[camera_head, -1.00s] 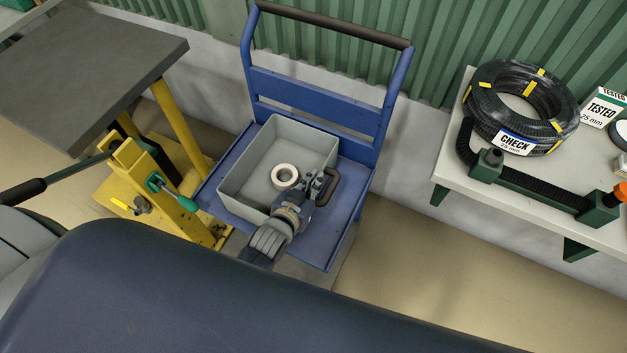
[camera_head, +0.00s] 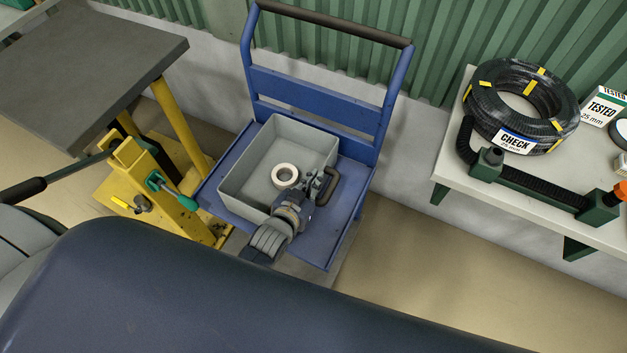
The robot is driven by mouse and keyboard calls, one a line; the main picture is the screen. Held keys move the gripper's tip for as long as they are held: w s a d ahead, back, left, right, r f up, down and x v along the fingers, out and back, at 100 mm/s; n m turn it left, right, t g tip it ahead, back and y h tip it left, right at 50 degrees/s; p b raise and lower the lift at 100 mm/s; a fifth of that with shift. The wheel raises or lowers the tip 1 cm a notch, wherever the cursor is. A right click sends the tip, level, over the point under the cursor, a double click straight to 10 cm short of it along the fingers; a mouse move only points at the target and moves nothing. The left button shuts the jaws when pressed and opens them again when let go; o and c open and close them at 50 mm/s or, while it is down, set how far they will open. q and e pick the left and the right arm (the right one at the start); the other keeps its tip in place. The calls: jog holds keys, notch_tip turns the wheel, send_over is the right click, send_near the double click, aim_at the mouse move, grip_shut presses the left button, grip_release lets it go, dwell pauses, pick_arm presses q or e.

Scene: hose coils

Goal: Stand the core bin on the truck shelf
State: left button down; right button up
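The core bin (camera_head: 243,184) is an open grey box on the blue truck shelf (camera_head: 325,247). It sits upright and appears to rest on the shelf. A pale ring-shaped core (camera_head: 285,176) shows inside it. A dark brown handle (camera_head: 333,187) stands out at the bin's right side. My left gripper (camera_head: 316,186) is at that handle, over the near right corner of the bin. Its fingers overlap the handle in the picture, and whether they close on it is not clear. My wrist hides part of the bin's near side. My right gripper is out of view.
The truck's push frame (camera_head: 312,88) rises behind the bin. A yellow lift (camera_head: 150,180) with a grey top (camera_head: 90,65) stands close on the left. At the right, a pale bench (camera_head: 480,200) holds a black hose coil (camera_head: 482,105) and a green fixture (camera_head: 487,168).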

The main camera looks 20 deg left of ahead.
pick_arm(q)
jog(key=shift+w+f, duration=0.1)
jog(key=shift+f, duration=0.1)
dwell(0.6)
jog(key=c, duration=1.7)
grip_release()
jog(key=shift+s+f, duration=0.2)
jog(key=shift+f, duration=0.1)
jog(key=shift+r, duration=0.2)
jog(key=shift+s+r, duration=0.15)
jog(key=shift+s, duration=0.15)
jog(key=p+v, duration=0.5)
jog(key=v, duration=0.2)
jog(key=shift+s, duration=0.15)
